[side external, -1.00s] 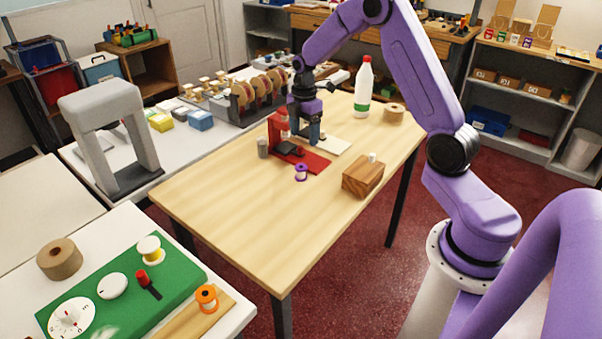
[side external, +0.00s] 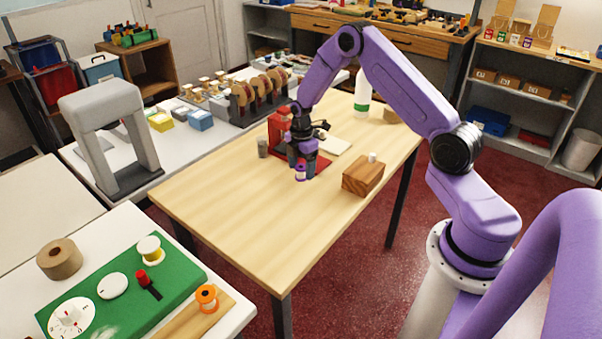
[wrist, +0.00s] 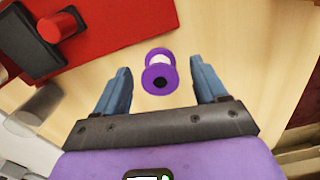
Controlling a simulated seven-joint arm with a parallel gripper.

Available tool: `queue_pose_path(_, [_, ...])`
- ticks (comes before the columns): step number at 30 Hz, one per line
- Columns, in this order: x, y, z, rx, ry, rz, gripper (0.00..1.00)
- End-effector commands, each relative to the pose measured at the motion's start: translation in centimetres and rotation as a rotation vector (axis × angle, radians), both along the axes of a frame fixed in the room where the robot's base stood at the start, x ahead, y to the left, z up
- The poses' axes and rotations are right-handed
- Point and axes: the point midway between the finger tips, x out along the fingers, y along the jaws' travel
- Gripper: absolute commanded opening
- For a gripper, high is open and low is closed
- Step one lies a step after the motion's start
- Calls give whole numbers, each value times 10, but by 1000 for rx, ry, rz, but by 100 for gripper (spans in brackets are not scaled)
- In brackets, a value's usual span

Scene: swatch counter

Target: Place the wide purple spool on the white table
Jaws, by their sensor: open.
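The purple spool (side external: 300,172) with a pale middle stands on the wooden table, just in front of the red stand's base. In the wrist view the spool (wrist: 159,72) lies ahead of and between my open fingers, with clear space on both sides. My gripper (side external: 301,168) is low over the table at the spool and partly hides it in the side view. Its two blue fingers (wrist: 162,92) are apart and hold nothing. A white table (side external: 235,312) is at the lower left; another white table (side external: 22,215) is behind it.
The red stand (side external: 279,128) is close behind my gripper. A wooden block (side external: 363,178) with a small white piece on top is to the right. The lower-left table holds a green board (side external: 117,320), an orange spool (side external: 207,296) and a brown roll (side external: 59,259). The wooden table's front is clear.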

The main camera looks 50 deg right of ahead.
Motion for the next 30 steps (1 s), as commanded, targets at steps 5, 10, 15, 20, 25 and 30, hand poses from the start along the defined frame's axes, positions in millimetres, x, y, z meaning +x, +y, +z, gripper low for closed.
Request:
queue_pose_path(5, [0,0,-7,0,-1,1,72])
queue_pose_path(10, [0,0,-7,0,-1,1,72])
queue_pose_path(15, [0,0,-6,0,-1,1,17])
queue_pose_path(20, [0,0,-6,0,-1,1,8])
queue_pose_path(25, [0,0,-5,0,-1,1,8])
queue_pose_path(30, [1,0,2,0,-3,1,8])
